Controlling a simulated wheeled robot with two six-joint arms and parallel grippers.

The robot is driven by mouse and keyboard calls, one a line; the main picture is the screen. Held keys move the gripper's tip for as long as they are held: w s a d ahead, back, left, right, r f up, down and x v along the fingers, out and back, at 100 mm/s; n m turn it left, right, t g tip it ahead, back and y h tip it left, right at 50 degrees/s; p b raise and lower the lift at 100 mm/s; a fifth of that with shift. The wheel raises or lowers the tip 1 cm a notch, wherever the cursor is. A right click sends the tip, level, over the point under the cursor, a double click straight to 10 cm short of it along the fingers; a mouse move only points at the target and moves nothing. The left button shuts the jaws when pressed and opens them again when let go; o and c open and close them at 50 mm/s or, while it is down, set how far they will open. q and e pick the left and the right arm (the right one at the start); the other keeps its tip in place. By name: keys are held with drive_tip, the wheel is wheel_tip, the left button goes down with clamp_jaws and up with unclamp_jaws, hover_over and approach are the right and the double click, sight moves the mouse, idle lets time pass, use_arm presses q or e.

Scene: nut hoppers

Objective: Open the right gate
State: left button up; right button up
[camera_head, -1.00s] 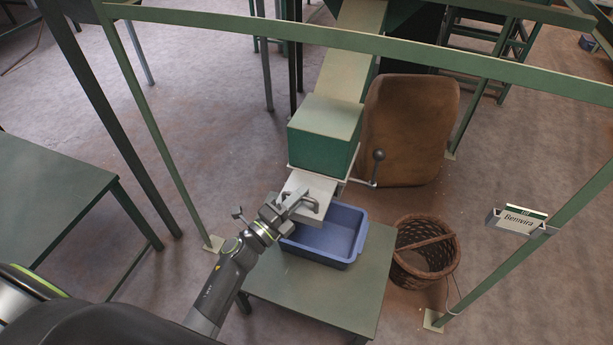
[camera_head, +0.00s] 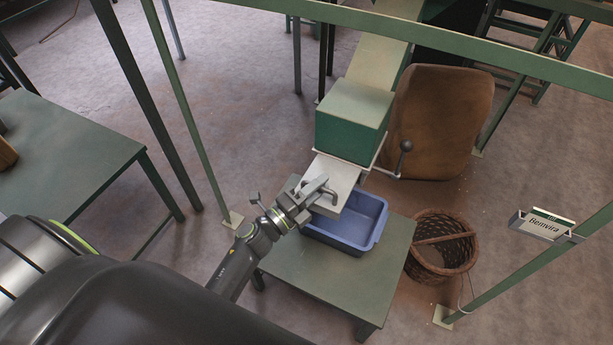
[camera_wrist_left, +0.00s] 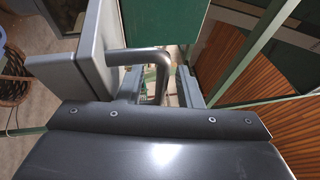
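The gate is a pale grey plate (camera_head: 338,178) sticking out from under a green hopper box (camera_head: 349,135), with a bent grey bar handle (camera_head: 318,187) at its outer end. In the left wrist view the plate (camera_wrist_left: 100,45) stands at left and the handle (camera_wrist_left: 158,68) passes between the fingers. My left gripper (camera_head: 306,198) is at this handle and looks shut on it; the finger contact is partly hidden. My right gripper is not in view.
A blue tub (camera_head: 345,247) stands on a small green table (camera_head: 330,293) below the gate. A wicker basket (camera_head: 440,262) is right of it. A ball-ended lever (camera_head: 405,147) sits beside the hopper. A green post with a name sign (camera_head: 543,224) stands at right.

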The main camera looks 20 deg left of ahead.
use_arm(q)
drive_tip(key=b+v, duration=0.6)
drive_tip(key=v, duration=1.1)
drive_tip(key=shift+s+b, duration=0.2)
drive_tip(key=shift+b, duration=0.1)
drive_tip(key=shift+a, duration=0.15)
